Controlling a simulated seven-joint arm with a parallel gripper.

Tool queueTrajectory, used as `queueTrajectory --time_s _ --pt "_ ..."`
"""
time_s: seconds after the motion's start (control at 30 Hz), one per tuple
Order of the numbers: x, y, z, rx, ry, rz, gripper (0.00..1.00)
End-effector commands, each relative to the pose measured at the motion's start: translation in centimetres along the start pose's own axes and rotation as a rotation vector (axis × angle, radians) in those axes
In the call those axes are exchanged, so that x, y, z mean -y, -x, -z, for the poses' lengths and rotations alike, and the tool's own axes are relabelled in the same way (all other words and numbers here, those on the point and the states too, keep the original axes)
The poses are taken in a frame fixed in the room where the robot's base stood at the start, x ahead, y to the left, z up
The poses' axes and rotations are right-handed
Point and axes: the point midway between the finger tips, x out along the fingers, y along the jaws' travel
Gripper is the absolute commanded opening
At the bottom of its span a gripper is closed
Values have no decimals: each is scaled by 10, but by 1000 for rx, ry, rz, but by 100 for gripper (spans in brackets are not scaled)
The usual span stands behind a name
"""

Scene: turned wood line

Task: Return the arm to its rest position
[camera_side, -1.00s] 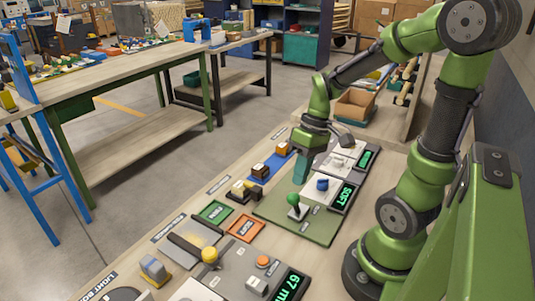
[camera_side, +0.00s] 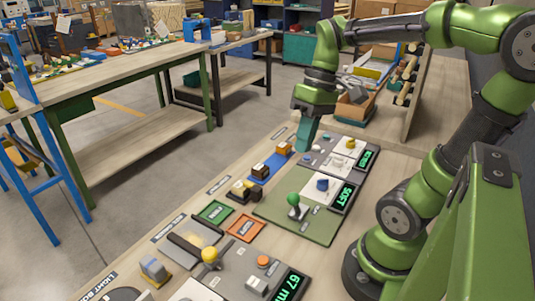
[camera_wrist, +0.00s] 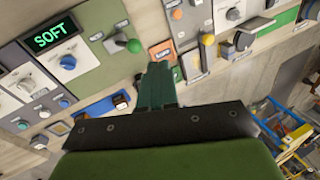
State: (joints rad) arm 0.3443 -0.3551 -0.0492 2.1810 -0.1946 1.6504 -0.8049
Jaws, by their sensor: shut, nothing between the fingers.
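My gripper (camera_side: 305,134) is on the green arm, above the far part of the bench in the side view. Its teal fingers are together and hold nothing. They point down and look close to the far control panel, but I cannot tell the exact gap. In the wrist view the shut fingers (camera_wrist: 157,88) show in the middle, with the panels beyond them.
A green panel (camera_side: 275,210) with a green knob (camera_side: 293,199) and a "SOFT" display (camera_side: 342,197) lies on the bench. Wooden blocks sit on a blue strip (camera_side: 272,164). Red and green trays (camera_side: 214,212) lie nearer. A cardboard bin (camera_side: 354,109) stands behind.

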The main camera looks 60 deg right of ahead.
Motion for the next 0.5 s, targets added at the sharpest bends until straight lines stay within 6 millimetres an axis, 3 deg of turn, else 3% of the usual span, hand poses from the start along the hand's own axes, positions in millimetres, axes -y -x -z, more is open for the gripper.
queueTrajectory --time_s 0.5 --pt "6 6 -1 -4 -17 -3 0"
